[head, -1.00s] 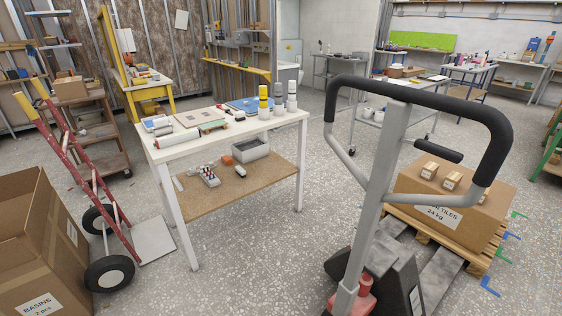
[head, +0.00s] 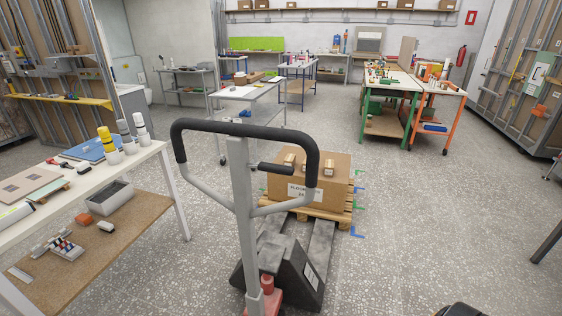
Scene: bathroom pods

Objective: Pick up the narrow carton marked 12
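No marking 12 can be read on any carton in view. Three small cartons stand on top of a large tile box (head: 322,196) on a wooden pallet: a left one (head: 289,160), a middle one (head: 305,168) and a right one (head: 328,169). Their labels are too small to read. Several more cartons sit on the high shelf at the back, one of them a brown carton (head: 404,4), with no readable marks. Neither of my grippers can be made out in the head view.
A pallet truck (head: 243,200) stands close in front, its forks toward the pallet (head: 345,216). A white table (head: 160,150) with bottles is at the left. Green (head: 413,110) and orange (head: 464,92) framed tables stand at the back right. The floor (head: 430,220) right of the pallet is open.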

